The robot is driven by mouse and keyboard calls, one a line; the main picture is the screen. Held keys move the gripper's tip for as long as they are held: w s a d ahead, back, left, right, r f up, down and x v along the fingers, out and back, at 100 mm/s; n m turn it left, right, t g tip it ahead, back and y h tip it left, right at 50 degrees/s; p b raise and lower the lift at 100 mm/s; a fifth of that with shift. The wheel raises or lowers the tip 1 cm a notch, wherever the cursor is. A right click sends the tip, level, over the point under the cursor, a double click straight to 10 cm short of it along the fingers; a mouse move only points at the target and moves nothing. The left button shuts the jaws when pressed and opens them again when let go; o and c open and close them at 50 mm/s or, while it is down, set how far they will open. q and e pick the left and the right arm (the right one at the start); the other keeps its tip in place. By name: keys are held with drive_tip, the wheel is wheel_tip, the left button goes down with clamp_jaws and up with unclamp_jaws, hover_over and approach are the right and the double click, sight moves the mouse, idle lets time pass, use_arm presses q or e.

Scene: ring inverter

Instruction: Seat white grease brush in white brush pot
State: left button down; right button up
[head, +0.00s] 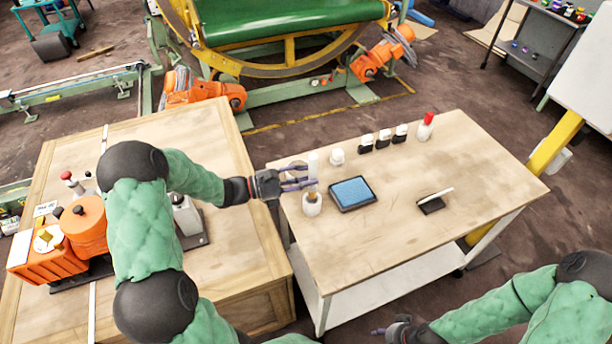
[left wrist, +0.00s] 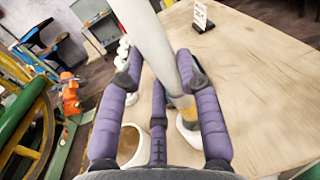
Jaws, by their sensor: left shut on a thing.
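My left gripper (head: 297,181) reaches over the left end of the table and is shut on the white grease brush (head: 313,161). The brush is roughly upright, its pale handle (left wrist: 150,40) rising between the purple fingers in the left wrist view. Its tan lower end (left wrist: 185,107) is at the mouth of the white brush pot (head: 312,206), which also shows beside a finger in the left wrist view (left wrist: 190,135). I cannot tell how deep the brush is. My right gripper (head: 385,330) is low at the bottom edge, off the table; its opening is unclear.
A blue-topped tray (head: 352,193) lies right of the pot. A white jar (head: 337,157), dark-and-white bottles (head: 383,139) and a red-capped bottle (head: 425,127) stand behind. A black stand (head: 431,206) is at right. A brown-filled cup (left wrist: 130,145) is close by.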

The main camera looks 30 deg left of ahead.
sight(305, 198)
use_arm(q)
drive_tip(key=shift+f+b, duration=1.45)
drive_tip(key=shift+f, duration=1.6)
drive_tip(key=c, duration=0.8)
unclamp_jaws()
drive_tip(key=shift+s+a, duration=0.1)
drive_tip(key=v, duration=1.1)
drive_tip(key=shift+s+a+r, duration=0.1)
drive_tip(key=shift+s+a, duration=0.15)
drive_tip(key=shift+a, duration=0.05)
